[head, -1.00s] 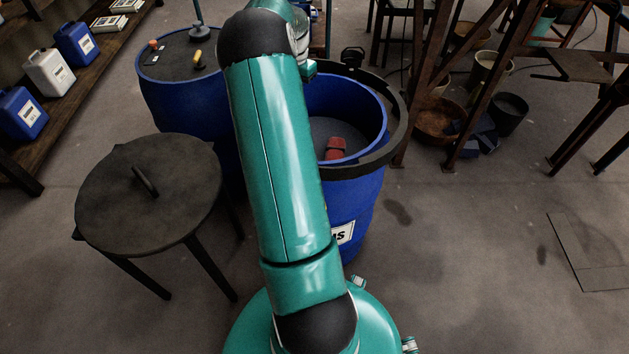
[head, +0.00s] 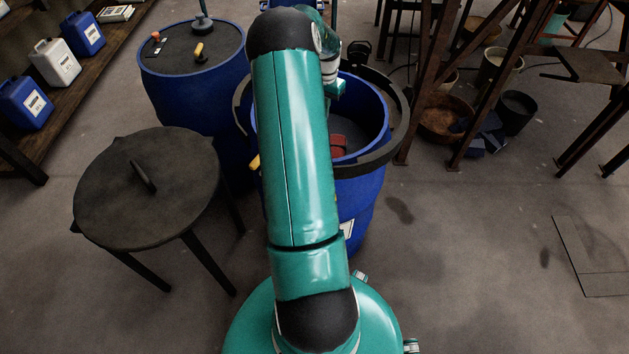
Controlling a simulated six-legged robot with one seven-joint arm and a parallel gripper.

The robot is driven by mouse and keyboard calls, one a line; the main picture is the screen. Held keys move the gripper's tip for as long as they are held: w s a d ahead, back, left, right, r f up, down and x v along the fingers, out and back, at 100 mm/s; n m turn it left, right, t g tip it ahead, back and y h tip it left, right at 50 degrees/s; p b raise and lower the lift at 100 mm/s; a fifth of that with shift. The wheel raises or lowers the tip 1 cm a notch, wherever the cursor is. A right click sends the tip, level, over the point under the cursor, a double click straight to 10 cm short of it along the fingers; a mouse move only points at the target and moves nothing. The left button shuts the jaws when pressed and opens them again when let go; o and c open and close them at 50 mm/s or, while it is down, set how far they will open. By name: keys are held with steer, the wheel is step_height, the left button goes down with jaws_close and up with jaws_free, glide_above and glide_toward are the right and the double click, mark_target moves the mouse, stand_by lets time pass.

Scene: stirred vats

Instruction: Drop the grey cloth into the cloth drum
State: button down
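An open blue drum (head: 375,124) stands ahead, partly behind my arm. A dark ring sits around its upper part, and a red object (head: 338,146) lies inside. A white label shows on its front, mostly covered by my arm, so I cannot read whether it is the cloth drum. I cannot make out the grey cloth. My gripper is hidden beyond my arm, which reaches forward over the drum; whether it holds anything does not show.
A round dark lid with a handle (head: 145,195) rests on a legged stand at left. A closed blue drum (head: 195,100) stands behind it. Shelves with jugs (head: 58,62) line the left. Rusty frame legs (head: 428,80) and buckets (head: 515,112) stand right.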

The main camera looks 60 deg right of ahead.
steer(key=shift+f, duration=0.1)
steer(key=c, duration=1)
jaws_free()
steer(key=shift+o, duration=0.5)
steer(key=o, duration=0.6)
steer(key=shift+r, duration=2.8)
